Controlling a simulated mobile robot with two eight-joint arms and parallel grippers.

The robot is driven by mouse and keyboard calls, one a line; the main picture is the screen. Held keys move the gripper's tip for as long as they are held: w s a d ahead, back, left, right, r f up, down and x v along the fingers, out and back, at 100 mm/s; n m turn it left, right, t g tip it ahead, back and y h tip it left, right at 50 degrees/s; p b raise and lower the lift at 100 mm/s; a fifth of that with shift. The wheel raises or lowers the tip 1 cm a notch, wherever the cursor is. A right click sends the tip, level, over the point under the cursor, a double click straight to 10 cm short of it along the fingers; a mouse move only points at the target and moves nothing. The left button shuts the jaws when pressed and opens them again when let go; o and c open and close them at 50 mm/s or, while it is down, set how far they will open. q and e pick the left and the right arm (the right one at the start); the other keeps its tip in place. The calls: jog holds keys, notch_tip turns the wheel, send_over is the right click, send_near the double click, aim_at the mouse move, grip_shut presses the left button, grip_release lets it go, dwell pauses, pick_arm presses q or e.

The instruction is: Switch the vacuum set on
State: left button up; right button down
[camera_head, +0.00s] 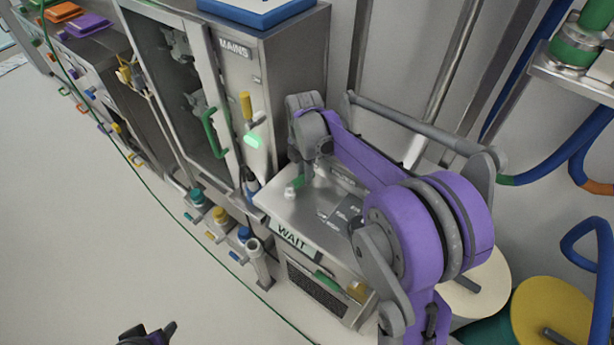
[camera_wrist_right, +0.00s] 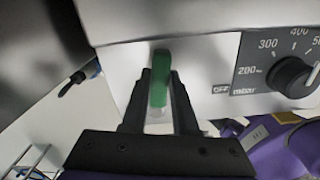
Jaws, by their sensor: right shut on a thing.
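The vacuum set's pale front panel (camera_wrist_right: 205,70) fills the upper part of the right wrist view. It has a dark round dial (camera_wrist_right: 293,76) marked in mbar and an OFF label (camera_wrist_right: 221,89). A green lever (camera_wrist_right: 160,88) stands upright on the panel, left of the label. My right gripper (camera_wrist_right: 160,74) has one dark finger on each side of the lever and is shut on it. In the head view the right arm reaches over the WAIT unit (camera_head: 291,238), and its fingers are hard to make out there. My left gripper (camera_head: 148,334) is cut off at the bottom edge.
A MAINS cabinet (camera_head: 270,75) with a green door handle (camera_head: 212,133) stands left of my right arm. Cable spools (camera_head: 550,310) and blue hoses (camera_head: 590,165) lie to the right. The floor at left is clear except for a thin green line.

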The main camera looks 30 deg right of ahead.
jog(key=shift+w+a+n, duration=0.1)
jog(key=shift+w+n, duration=0.45)
jog(key=shift+n, duration=0.55)
jog(key=c, duration=0.7)
grip_release()
notch_tip(320, 180, up, 11)
jog(key=shift+f, duration=0.1)
jog(key=shift+a, duration=0.1)
